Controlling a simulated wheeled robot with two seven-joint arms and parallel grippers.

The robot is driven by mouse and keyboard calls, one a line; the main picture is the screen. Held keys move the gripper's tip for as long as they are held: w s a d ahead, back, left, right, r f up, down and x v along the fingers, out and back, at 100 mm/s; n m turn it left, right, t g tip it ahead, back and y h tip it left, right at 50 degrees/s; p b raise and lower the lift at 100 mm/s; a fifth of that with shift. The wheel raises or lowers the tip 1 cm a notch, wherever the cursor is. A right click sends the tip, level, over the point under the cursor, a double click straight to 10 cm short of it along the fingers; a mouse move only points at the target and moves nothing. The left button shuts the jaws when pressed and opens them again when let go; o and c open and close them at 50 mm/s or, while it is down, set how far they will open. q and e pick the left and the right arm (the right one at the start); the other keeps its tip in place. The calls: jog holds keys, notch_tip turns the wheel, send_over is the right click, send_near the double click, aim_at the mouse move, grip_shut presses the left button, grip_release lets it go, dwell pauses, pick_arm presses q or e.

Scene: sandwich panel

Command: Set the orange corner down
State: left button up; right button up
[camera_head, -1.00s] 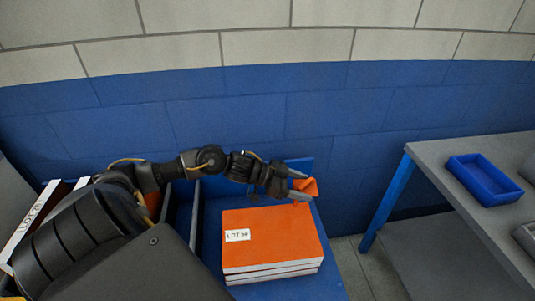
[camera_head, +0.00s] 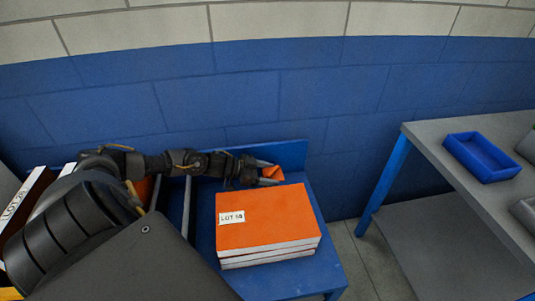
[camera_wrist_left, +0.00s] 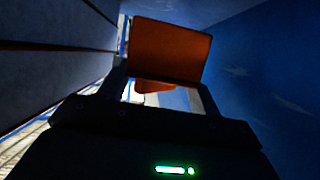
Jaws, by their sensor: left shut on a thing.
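My left gripper (camera_head: 268,174) reaches in from the left, above the back of the blue table and behind the panel stack. It is shut on the orange corner (camera_head: 273,173), a small orange piece at its fingertips. In the left wrist view the orange corner (camera_wrist_left: 168,52) stands up large between the fingers, with another orange part of it lower down in the gap. Whether it touches anything below cannot be told. My right gripper is not in view.
A stack of orange panels (camera_head: 265,220) with a "LOT" label lies on the blue table (camera_head: 325,262). A grey bench (camera_head: 440,139) at right holds a blue tray (camera_head: 483,156). More panels (camera_head: 22,212) stand upright at far left. A blue wall is behind.

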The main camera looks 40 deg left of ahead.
pick_arm(q)
jog(key=shift+f, duration=0.45)
notch_tip(320, 180, down, 3)
jog(key=shift+f, duration=0.1)
jog(key=shift+f+b, duration=0.15)
jog(key=shift+b, duration=0.15)
jog(key=o, duration=1)
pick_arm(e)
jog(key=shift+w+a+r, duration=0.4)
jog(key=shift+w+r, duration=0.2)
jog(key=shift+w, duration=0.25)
